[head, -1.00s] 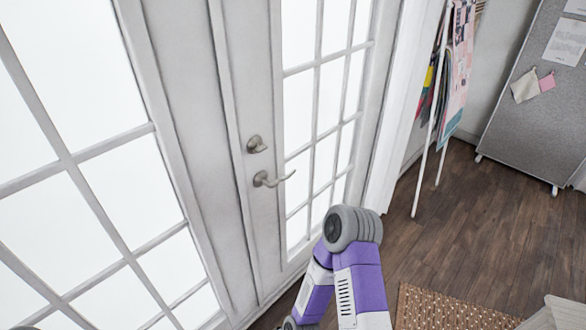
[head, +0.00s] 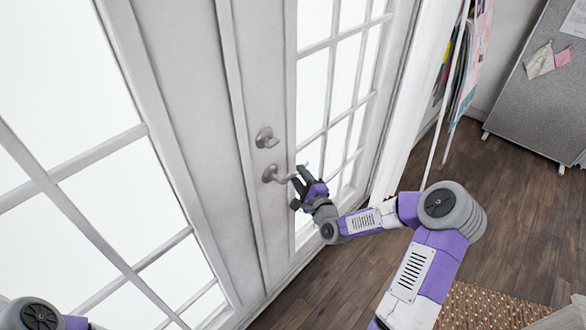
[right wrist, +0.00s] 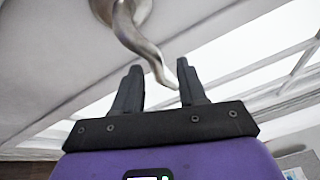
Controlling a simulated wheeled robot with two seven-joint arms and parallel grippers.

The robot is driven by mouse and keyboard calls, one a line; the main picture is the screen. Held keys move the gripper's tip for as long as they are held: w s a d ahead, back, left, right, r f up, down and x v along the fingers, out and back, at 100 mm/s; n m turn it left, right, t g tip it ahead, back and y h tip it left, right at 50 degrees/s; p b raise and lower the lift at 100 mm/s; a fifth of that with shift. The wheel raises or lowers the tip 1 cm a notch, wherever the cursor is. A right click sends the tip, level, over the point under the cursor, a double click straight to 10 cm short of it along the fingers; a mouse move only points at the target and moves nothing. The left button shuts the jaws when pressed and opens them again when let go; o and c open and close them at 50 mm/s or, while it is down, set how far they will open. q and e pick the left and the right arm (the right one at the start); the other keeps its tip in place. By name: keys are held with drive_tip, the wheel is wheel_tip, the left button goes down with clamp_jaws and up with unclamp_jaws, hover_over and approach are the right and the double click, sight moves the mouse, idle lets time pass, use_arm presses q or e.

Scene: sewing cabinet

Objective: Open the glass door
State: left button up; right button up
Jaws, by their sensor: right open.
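The white glass door (head: 247,150) stands shut in the head view, with glass panes and a metal lever handle (head: 272,174). A round lock knob (head: 266,138) sits just above the lever. My right gripper (head: 299,184) is open at the free end of the lever. In the right wrist view the curved lever (right wrist: 133,32) comes down from the top, and its tip lies between the two open fingers of the gripper (right wrist: 158,88). I cannot tell whether they touch it. Of my left arm only a part shows at the lower left; its gripper is out of view.
A brown dotted rug (head: 490,306) lies at the lower right. The wooden floor (head: 510,205) between is bare.

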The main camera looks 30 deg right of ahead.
drive_tip(key=shift+w+d+f+b, duration=0.1)
drive_tip(key=shift+w+b, duration=0.2)
drive_tip(key=shift+w, duration=2)
clamp_jaws()
